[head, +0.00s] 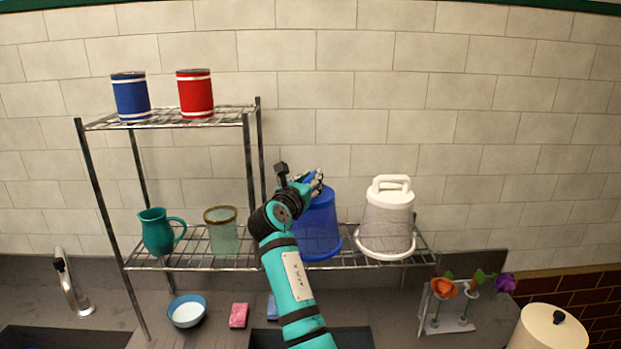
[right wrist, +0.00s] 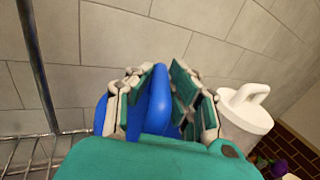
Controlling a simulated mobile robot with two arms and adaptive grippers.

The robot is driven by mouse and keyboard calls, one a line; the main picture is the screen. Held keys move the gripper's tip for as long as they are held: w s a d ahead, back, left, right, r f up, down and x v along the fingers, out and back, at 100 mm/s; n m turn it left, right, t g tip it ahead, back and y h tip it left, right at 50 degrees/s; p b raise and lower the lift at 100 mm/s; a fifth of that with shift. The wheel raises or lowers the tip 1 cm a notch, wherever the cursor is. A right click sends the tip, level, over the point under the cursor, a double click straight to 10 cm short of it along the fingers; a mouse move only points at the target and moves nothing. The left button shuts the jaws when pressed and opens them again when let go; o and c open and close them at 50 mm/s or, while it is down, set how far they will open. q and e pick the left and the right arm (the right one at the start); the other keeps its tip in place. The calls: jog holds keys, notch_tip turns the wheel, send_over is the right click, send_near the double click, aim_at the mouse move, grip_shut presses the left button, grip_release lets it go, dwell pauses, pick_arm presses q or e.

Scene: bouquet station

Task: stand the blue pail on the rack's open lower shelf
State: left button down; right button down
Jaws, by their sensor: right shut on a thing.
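The blue pail (head: 319,232) is at the rack's open lower shelf (head: 345,262), between the glass jar and the white pail. It looks upright, wide end down, with its lower rim at shelf level. I cannot tell whether it rests on the wires or hangs just above. My right gripper (head: 312,183) is at the top of the pail. In the right wrist view its fingers (right wrist: 160,95) are shut around a raised blue part of the pail (right wrist: 152,108), which looks like its handle. My arm hides the pail's left side. My left gripper is out of view.
A white pail (head: 386,225) stands close on the right. A glass jar (head: 222,232) and teal pitcher (head: 158,232) stand left. Blue (head: 131,97) and red (head: 195,94) cans are on the upper shelf. A bowl (head: 187,311) and flower stand (head: 446,310) are below.

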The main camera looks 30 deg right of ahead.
jog(key=c, duration=1.5)
grip_release()
jog(key=shift+f, duration=0.15)
jog(key=shift+o, duration=1.3)
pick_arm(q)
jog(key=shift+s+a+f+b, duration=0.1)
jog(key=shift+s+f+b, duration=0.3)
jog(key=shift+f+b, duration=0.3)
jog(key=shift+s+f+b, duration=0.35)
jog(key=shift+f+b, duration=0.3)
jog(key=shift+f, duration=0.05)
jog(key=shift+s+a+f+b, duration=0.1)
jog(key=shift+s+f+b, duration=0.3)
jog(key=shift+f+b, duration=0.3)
pick_arm(e)
jog(key=v, duration=1.2)
jog(key=shift+a, duration=0.1)
